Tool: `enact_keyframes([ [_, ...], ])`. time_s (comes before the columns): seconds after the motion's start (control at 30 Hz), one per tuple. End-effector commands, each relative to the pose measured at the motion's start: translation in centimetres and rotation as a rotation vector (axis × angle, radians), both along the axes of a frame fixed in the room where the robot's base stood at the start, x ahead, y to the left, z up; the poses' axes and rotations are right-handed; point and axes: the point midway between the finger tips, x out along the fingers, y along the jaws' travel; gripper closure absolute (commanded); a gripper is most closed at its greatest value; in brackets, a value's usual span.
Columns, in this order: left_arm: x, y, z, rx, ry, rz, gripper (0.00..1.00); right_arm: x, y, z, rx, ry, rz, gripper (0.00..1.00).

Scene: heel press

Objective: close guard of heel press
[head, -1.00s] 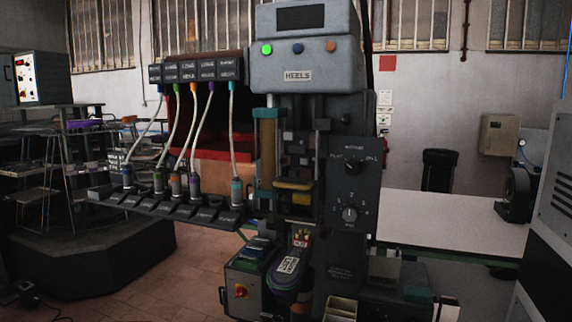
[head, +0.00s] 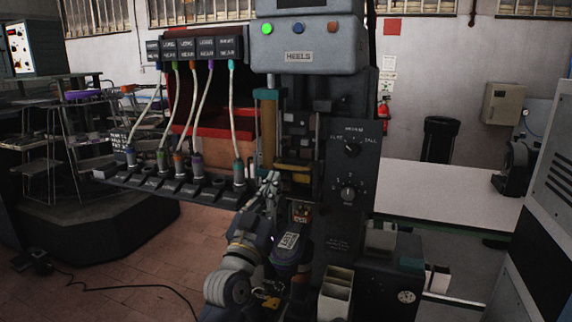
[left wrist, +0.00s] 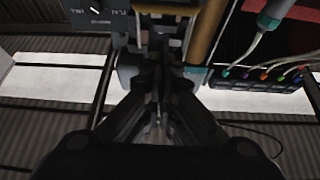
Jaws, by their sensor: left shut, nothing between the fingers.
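The heel press (head: 310,57) stands in the middle of the head view, with a grey head labelled HEELS and a dark control panel (head: 350,215) with two knobs. A tan upright bar with teal ends (head: 268,135) stands at its front left; I cannot tell for sure which part is the guard. My left gripper (head: 271,184) is shut and empty, in front of the press at the foot of this bar. In the left wrist view, its fingers (left wrist: 158,75) point at the press, with the tan bar (left wrist: 207,30) just right of them. Contact cannot be told. My right gripper is out of view.
A rack of several cabled tools (head: 190,172) stands left of the press, close to my left arm. A cream open box (head: 337,290) is at the lower right of the press. A white-topped table (head: 440,205) is behind on the right.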

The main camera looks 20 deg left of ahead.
Motion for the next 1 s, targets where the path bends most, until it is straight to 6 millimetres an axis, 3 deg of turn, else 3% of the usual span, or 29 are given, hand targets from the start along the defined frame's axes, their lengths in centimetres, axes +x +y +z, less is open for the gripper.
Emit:
enact_keyframes([
  [0.27, 1.8, 0.3, 2.4, -0.011, -0.033, 0.011, 1.00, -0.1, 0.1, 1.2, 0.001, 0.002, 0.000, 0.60],
  [0.77, 8.9, 0.1, 6.4, -0.008, -0.030, 0.012, 1.00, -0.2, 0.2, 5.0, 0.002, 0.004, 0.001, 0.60],
  [1.0, 9.4, 0.1, 3.1, -0.007, -0.027, 0.010, 1.00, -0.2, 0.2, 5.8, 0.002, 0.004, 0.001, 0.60],
])
